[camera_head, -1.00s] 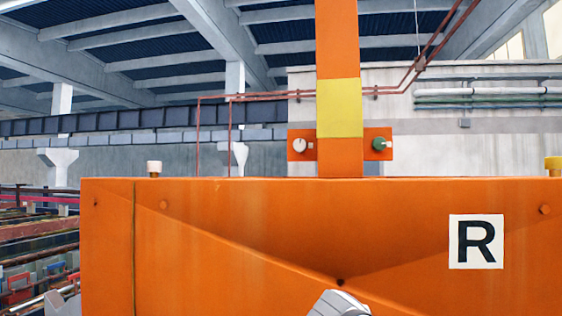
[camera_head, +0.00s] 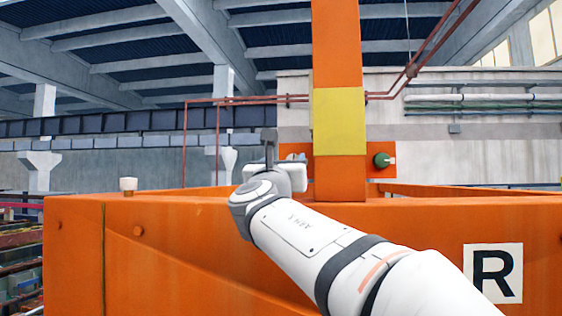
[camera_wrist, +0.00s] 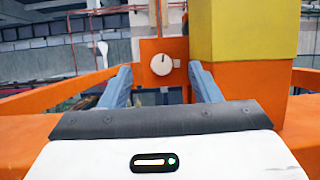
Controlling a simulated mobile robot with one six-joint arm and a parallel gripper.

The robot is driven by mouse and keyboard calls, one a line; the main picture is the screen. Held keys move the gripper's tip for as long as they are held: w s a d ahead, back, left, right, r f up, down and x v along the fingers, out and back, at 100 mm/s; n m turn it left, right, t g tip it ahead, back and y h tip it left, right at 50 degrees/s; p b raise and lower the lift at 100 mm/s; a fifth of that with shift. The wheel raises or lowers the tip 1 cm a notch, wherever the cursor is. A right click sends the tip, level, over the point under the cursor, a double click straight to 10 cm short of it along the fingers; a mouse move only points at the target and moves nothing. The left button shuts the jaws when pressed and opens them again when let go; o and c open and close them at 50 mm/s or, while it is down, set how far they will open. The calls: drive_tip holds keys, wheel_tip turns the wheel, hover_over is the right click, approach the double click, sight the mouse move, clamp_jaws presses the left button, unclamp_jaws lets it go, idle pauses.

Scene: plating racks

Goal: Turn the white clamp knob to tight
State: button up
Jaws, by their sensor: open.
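The white clamp knob (camera_wrist: 162,64) is round, with a small dark mark near its top, and sits on an orange plate left of the post in the wrist view. My gripper (camera_wrist: 160,70) is open, its two blue-grey fingers on either side of the knob in that picture. The fingers look apart from the knob and short of it. In the head view my gripper (camera_head: 271,150) is in front of the plate's left side and hides the knob there.
The orange post (camera_head: 338,178) with a yellow band (camera_head: 339,120) stands just right of my gripper. A green knob (camera_head: 381,160) is on its right side. The orange beam marked R (camera_head: 494,273) lies under my arm. A white cap (camera_head: 128,184) stands on the beam at left.

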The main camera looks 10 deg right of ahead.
drive_tip(key=w+d+p, duration=0.1)
drive_tip(key=w, duration=0.2)
drive_tip(key=w+d+p, duration=0.1)
drive_tip(key=w, duration=0.2)
drive_tip(key=w+d+p, duration=0.1)
drive_tip(key=w, duration=0.3)
drive_tip(key=shift+d+r+p, duration=0.15)
drive_tip(key=shift+d+p, duration=0.15)
drive_tip(key=shift+d, duration=0.05)
drive_tip(key=shift+s, duration=0.1)
drive_tip(key=shift+c, duration=0.5)
drive_tip(key=c, duration=0.9)
